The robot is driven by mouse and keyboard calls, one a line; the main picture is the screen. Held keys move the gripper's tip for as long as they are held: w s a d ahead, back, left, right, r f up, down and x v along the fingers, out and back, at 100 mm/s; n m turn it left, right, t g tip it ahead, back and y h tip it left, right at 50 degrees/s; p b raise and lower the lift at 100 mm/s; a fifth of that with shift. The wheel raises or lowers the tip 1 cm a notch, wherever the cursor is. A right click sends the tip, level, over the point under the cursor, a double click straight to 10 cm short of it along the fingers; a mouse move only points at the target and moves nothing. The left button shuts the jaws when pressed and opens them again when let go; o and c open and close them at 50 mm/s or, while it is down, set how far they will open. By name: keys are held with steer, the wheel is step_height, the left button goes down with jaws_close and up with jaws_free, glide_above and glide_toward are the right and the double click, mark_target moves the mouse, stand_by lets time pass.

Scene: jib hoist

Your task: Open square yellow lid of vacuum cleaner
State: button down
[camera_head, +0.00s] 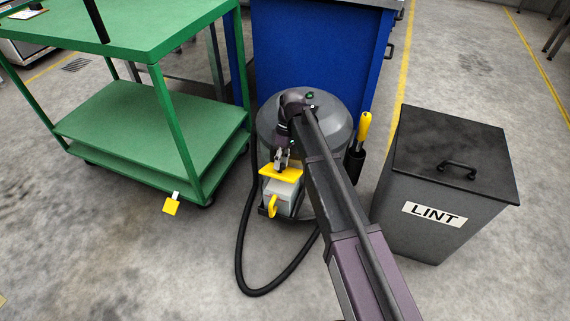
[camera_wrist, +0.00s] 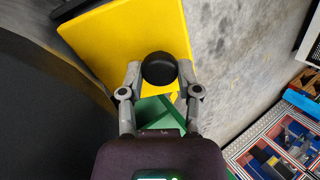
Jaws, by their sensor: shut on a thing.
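The grey drum-shaped vacuum cleaner (camera_head: 335,125) stands on the floor in front of the blue cabinet. The square yellow lid (camera_head: 290,175) is at the grey box (camera_head: 282,197) on the vacuum's front. The lid fills the upper part of the wrist view (camera_wrist: 125,40), with a round black knob (camera_wrist: 159,68) on it. My gripper (camera_head: 281,164) is over the lid, and its two fingers (camera_wrist: 160,78) are shut on the knob from both sides. I cannot tell whether the lid is lifted off the box. My arm hides part of the vacuum.
A dark grey LINT bin (camera_head: 425,190) stands close to the right of my arm. A black hose (camera_head: 240,255) loops over the floor. A yellow-handled tool (camera_head: 364,127) stands beside the vacuum. The blue cabinet (camera_head: 300,50) is behind.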

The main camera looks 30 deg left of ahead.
steer(key=shift+w+d, duration=0.1)
steer(key=shift+d, duration=0.05)
steer(key=shift+c, duration=1.5)
jaws_free()
steer(key=shift+f, duration=0.1)
steer(key=shift+c, duration=0.2)
steer(key=shift+w+d, duration=0.25)
steer(key=shift+d, duration=0.15)
steer(key=w+d+r+m+t+y+p, duration=0.1)
steer(key=w+d+m, duration=0.2)
steer(key=d, duration=0.7)
steer(key=w+d+m+t+p, duration=0.1)
steer(key=w+d+m+p, duration=0.15)
steer(key=d, duration=0.65)
steer(key=w+d+r+m+t+y, duration=0.1)
steer(key=w+d+m, duration=0.25)
steer(key=d, duration=0.65)
steer(key=s+d+r+m+t+p, duration=0.1)
steer(key=d+m, duration=0.3)
steer(key=d, duration=0.8)
steer(key=s+d+r+m+t+p, duration=0.1)
steer(key=s+d+m+p, duration=0.1)
steer(key=d, duration=1.1)
steer(key=s+m, duration=0.1)
steer(key=m, duration=0.1)
steer(key=shift+s+r+m+t+h, duration=0.25)
steer(key=shift+r+m+t+h, duration=0.05)
steer(key=shift+t, duration=0.1)
